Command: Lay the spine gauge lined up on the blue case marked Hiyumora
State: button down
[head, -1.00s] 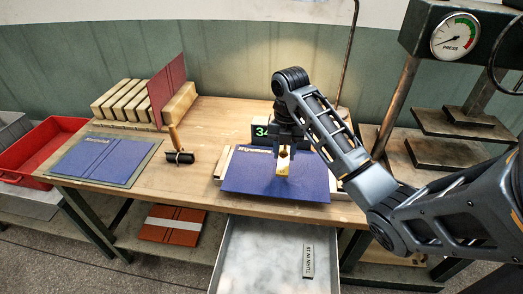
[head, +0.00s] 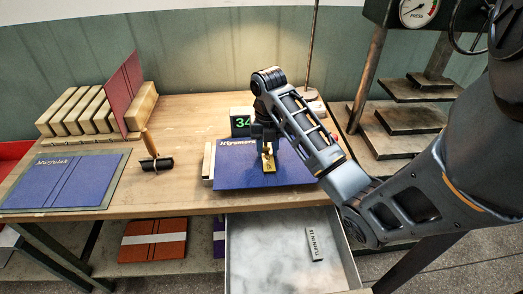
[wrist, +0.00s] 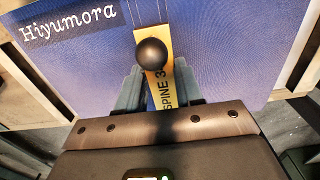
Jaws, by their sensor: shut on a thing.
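The blue case marked Hiyumora (head: 225,177) lies open-side unseen on a low stand on the bench, right of centre. In the wrist view its white title shows at upper left of the case (wrist: 85,50). The spine gauge, a yellow strip (head: 269,166) with a black ball knob, is over the middle of the case; its lettering "SPINE 3…" shows in the wrist view (wrist: 166,90). My gripper (head: 264,146) is shut on the gauge. The strip looks slightly turned from the spine lines of the case. I cannot tell whether it touches the case.
Another blue case (head: 65,182) lies on a mat at left. A roller (head: 155,163) stands between the cases. A lit number display (head: 241,122) is behind the marked case. An open drawer (head: 280,255) juts out in front; a press (head: 420,105) stands right.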

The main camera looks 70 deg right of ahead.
jog(key=shift+f, duration=0.15)
jog(key=c, duration=0.7)
grip_release()
jog(key=shift+c, duration=0.2)
